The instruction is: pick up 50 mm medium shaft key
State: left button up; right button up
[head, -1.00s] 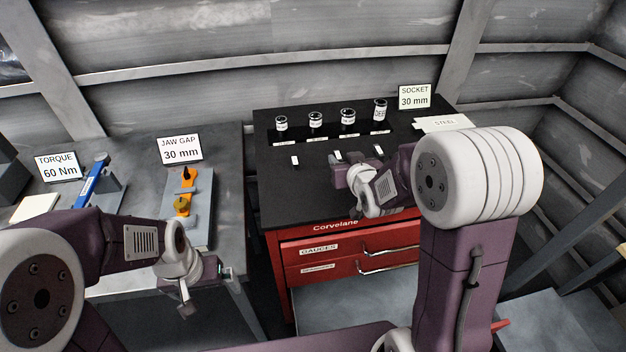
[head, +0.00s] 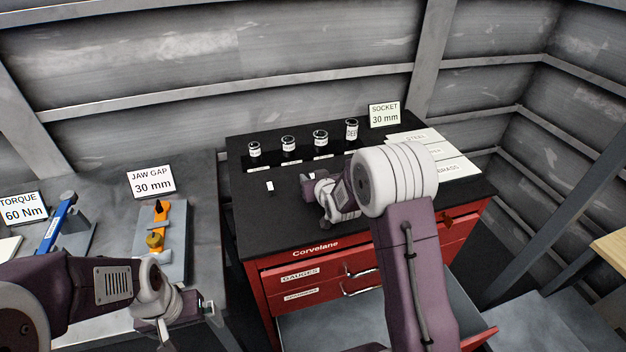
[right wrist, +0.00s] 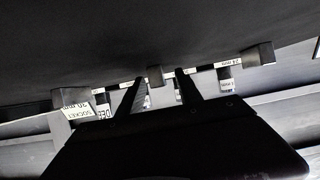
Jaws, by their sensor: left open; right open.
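Small upright shaft keys with pale tops stand on the black cabinet top. The left key (head: 269,186) is in clear view; the middle key (head: 311,176) is partly covered by my right gripper (head: 314,188), and my right arm hides the area beyond. In the right wrist view, my open right gripper (right wrist: 158,80) has a dark key (right wrist: 155,75) between or just beyond its fingertips, with no clear contact. Another key (right wrist: 260,54) stands to the right there. Key sizes are unreadable, so I cannot tell which is 50 mm medium. My left gripper (head: 188,322) is open and empty near the grey bench.
Several labelled sockets (head: 320,138) stand behind the keys, with a socket sign (head: 384,115). White labelled sheets (head: 450,165) lie on the cabinet's right. The grey bench (head: 110,215) holds a wrench stand (head: 160,240) and a jaw gap sign (head: 152,182). A lower red drawer is open.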

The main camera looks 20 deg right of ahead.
aim_at(313, 177)
jog(key=shift+w, duration=0.2)
jog(key=shift+s, duration=0.15)
jog(key=shift+c, duration=1.2)
grip_shut()
jog(key=shift+r, duration=0.45)
notch_tip(313, 177, up, 3)
jog(key=shift+r, duration=0.1)
jog(key=s+d+r+p, duration=0.2)
jog(key=s+d+r, duration=0.4)
jog(key=d, duration=0.3)
jog(key=shift+s+d+r, duration=0.25)
jog(key=shift+d+r, duration=0.15)
jog(key=shift+r, duration=0.1)
